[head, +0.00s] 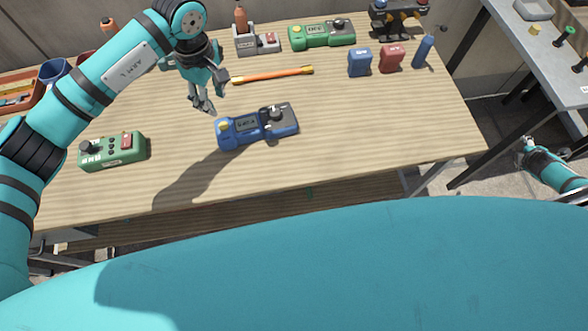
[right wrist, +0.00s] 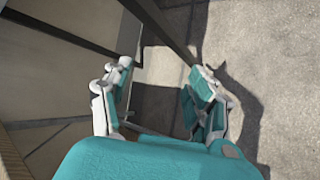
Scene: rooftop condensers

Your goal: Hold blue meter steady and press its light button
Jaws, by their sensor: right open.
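The blue meter (head: 257,133) lies flat on the wooden table (head: 375,130), near its middle. It has a small dark display, a dark knob on its right part and a yellow button (head: 223,127) at its left end. My left gripper (head: 204,108) hangs over the table, up and to the left of the meter in the head view, apart from it and pointing down. Its fingers look close together, and I cannot tell whether they are open. My right gripper (head: 528,144) is off the table's right side. In the right wrist view it (right wrist: 157,88) is open and empty above the floor.
A green meter with a red switch (head: 112,151) lies at the left. Another green meter (head: 322,34), an orange rod (head: 272,75), blue (head: 360,62) and red (head: 391,59) blocks and a blue bottle (head: 424,50) are toward the back. The table's front right is clear.

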